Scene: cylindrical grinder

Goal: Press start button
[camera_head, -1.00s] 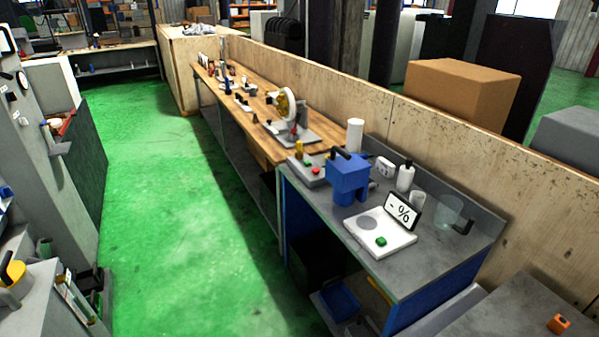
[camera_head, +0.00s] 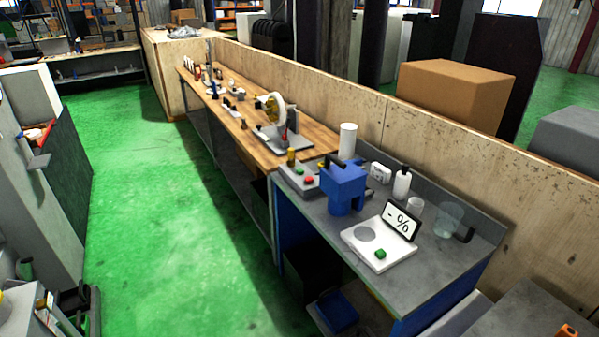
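A green button (camera_head: 380,254) sits on a white flat device (camera_head: 352,246) with a round grey plate and an upright "- %" display (camera_head: 402,220), on the grey bench top. A grey control box (camera_head: 292,184) farther back on the same bench carries another green button (camera_head: 299,170) and a red button (camera_head: 309,180). No label tells which one is the start button. Neither of my grippers shows in the view.
A blue container (camera_head: 344,190) stands between the two devices. A white bottle (camera_head: 402,183), a white cylinder (camera_head: 347,141) and a clear beaker (camera_head: 447,219) stand behind. A wooden bench (camera_head: 235,120) continues backward. The green floor (camera_head: 150,230) left of the benches is clear.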

